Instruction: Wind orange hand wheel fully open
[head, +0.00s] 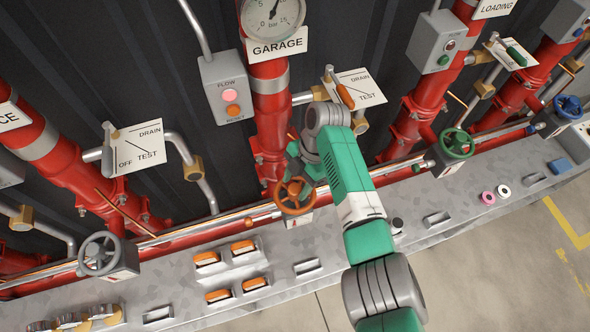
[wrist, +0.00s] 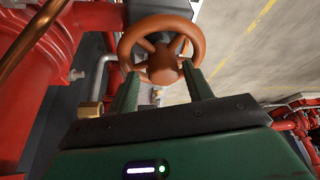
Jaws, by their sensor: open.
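The orange hand wheel (head: 293,195) sits at the foot of the red riser under the GARAGE sign, in the middle of the head view. In the wrist view the wheel (wrist: 162,48) is large, at the top centre, with spokes and a round hub. My gripper (wrist: 160,90) is open, its two green fingers pointing at the wheel, one on each side below the hub. The fingertips reach the lower rim region; I cannot tell whether they touch it. In the head view my arm comes from the right and partly hides the gripper beside the wheel.
A grey wheel (head: 101,254) stands to the left and a green wheel (head: 456,144) to the right. A DRAIN/TEST plate (head: 357,88) with an orange lever is above my arm. Orange-topped blocks (head: 242,247) and metal brackets lie on the grey bench (head: 330,245). Red pipes stand behind.

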